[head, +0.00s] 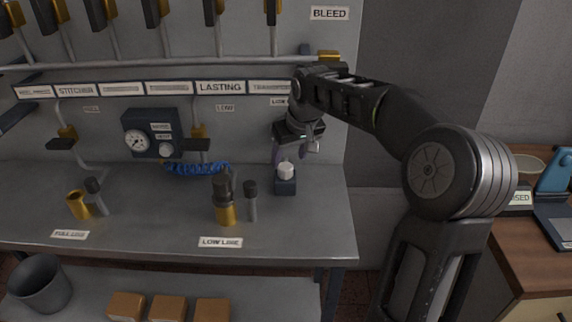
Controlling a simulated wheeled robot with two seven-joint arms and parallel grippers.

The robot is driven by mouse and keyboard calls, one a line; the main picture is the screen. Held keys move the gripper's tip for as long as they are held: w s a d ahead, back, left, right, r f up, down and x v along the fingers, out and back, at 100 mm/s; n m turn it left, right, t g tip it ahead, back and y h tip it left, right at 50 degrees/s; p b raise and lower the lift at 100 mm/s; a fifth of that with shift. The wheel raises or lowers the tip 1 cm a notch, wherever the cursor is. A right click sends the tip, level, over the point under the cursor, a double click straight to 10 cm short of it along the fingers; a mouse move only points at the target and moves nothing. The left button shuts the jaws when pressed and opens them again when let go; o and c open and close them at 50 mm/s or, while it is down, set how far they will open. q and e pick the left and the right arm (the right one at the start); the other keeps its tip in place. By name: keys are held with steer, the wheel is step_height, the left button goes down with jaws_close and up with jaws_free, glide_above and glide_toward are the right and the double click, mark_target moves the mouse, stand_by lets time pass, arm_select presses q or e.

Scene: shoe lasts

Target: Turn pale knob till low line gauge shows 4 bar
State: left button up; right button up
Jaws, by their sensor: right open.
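A pale knob (286,170) sits on top of a dark block (285,187) at the right end of the bench. My right gripper (297,151) is open and points down just above the pale knob, with nothing held between its fingers. My left gripper is not in view.
A brass-based fitting (226,208) stands behind the "LOW LINE" bench label (220,242), with a dark-topped pin (251,200) beside it. A blue coiled hose (196,169) lies near the wall. The bench (150,215) is clear between the left fittings and the middle.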

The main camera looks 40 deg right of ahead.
mark_target(286, 167)
steer(key=x, duration=0.5)
steer(key=shift+f, duration=0.1)
jaws_close()
stand_by(0.5)
